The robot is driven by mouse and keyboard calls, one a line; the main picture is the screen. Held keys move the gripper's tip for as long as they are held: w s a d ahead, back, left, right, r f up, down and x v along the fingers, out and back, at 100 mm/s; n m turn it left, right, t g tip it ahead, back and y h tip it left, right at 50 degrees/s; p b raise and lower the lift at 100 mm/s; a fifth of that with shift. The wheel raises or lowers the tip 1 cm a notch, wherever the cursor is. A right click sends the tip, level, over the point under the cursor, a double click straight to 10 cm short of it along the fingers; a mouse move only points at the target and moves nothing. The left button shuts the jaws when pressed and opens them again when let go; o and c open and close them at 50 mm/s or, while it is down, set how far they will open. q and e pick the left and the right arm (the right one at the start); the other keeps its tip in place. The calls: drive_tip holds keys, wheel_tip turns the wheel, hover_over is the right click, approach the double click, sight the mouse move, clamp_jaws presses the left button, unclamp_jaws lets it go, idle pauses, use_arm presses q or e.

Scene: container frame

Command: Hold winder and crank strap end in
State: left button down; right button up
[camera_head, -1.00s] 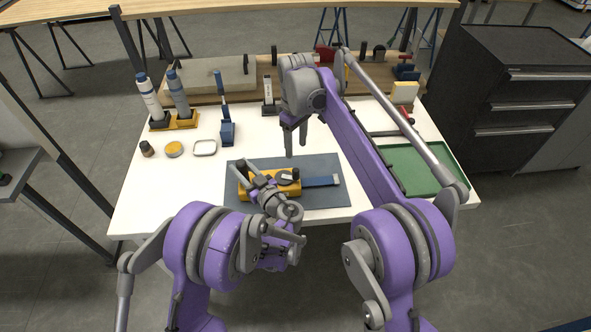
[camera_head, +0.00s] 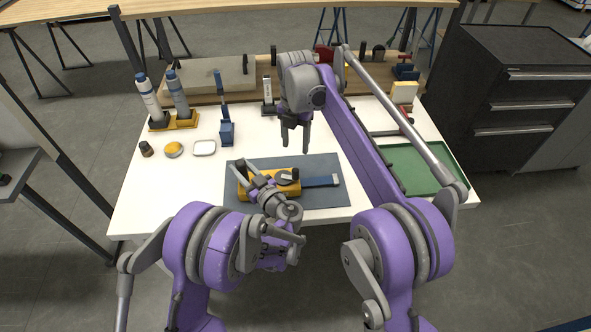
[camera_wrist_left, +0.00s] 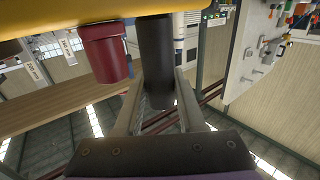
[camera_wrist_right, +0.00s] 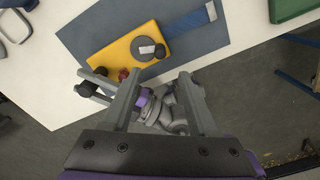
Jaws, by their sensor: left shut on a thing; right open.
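The yellow winder (camera_head: 262,190) lies on a dark blue-grey mat, with a round grey disc (camera_wrist_right: 147,48) on top. The blue strap end (camera_head: 320,181) sticks out flat from its right side; it also shows in the right wrist view (camera_wrist_right: 190,22). My left gripper (camera_head: 253,178) is at the winder's left end, with its fingers around a black cylindrical handle (camera_wrist_left: 157,60). A dark red knob (camera_wrist_left: 105,55) is beside that handle. My right gripper (camera_head: 296,148) is open and empty, pointing down above the table, apart from the winder. My left arm hides part of the winder.
A green tray (camera_head: 408,170) is at the right of the table. Two bottles (camera_head: 150,98) in a yellow holder, a yellow tin (camera_head: 173,150) and a blue clamp-like tool (camera_head: 227,130) stand at the left. A wooden shelf with tools runs along the back.

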sight(296, 170)
wheel_tip(296, 170, down, 12)
idle(0.5)
clamp_jaws()
